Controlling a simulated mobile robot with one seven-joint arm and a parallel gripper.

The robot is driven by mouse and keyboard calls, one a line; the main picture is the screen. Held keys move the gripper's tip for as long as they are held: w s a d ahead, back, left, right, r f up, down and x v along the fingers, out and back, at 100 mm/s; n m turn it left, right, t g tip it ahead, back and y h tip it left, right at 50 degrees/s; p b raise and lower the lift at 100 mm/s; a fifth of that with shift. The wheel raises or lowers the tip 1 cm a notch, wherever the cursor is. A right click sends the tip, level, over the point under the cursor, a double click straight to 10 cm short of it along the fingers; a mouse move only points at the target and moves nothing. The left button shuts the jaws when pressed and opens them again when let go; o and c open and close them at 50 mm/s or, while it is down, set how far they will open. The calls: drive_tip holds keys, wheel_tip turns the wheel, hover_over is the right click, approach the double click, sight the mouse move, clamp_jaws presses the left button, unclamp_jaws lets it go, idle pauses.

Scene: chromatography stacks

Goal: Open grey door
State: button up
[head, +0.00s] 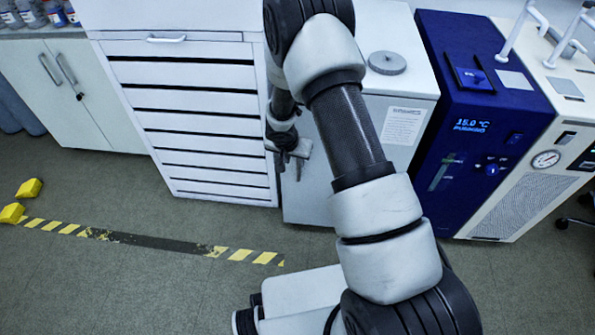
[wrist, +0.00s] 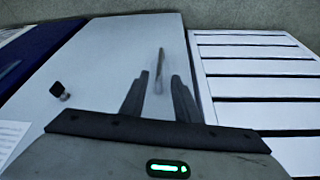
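The grey door (head: 310,205) is the front of a low cabinet between the white drawer unit and the blue machine. It looks shut; my arm hides much of it in the head view. In the wrist view the door (wrist: 110,75) fills the middle, with the floor at the top. A slim bar handle (wrist: 158,65) stands on it near the drawer side. My gripper (wrist: 158,82) is open, its two dark fingers on either side of the handle's lower end in the picture. I cannot tell if they touch it. In the head view my gripper (head: 290,160) is at the door's left part.
The white drawer unit (head: 205,121) is left of the door, the blue machine (head: 475,110) right. A small black knob (wrist: 57,90) sticks out from the door's other side. A round grey disc (head: 387,62) lies on the cabinet top. Floor with striped tape (head: 150,243) is clear in front.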

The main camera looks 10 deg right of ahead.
approach(298, 179)
drive_tip(key=w+f, duration=0.1)
drive_tip(key=w+d+f, duration=0.1)
drive_tip(key=f, duration=0.1)
drive_tip(key=w+d+f+b, duration=0.1)
drive_tip(key=w, duration=0.1)
drive_tip(key=shift+f, duration=0.35)
clamp_jaws()
